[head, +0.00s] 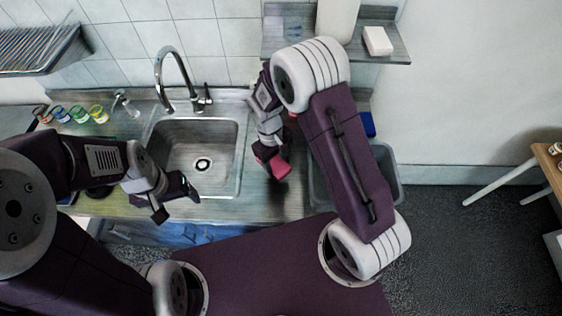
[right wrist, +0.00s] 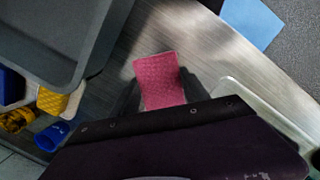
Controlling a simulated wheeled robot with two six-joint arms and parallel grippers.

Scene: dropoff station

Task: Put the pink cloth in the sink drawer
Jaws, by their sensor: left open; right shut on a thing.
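The pink cloth (head: 280,169) is in the jaws of my right gripper (head: 268,160), over the metal counter to the right of the sink (head: 232,178). In the right wrist view the textured pink cloth (right wrist: 160,80) sits between the dark fingers. Whether it touches the counter is unclear. My left gripper (head: 175,202) is open and empty at the front left of the sink basin. Below the counter's front edge is a blue area (head: 190,233), perhaps the sink drawer. My own base hides part of it, and I cannot tell how far it is open.
A tall faucet (head: 172,75) stands behind the sink. Several small coloured jars (head: 79,115) are at the back left. A grey bin (head: 390,178) stands right of the counter, partly behind my right arm. A white block (head: 377,41) lies on the shelf above.

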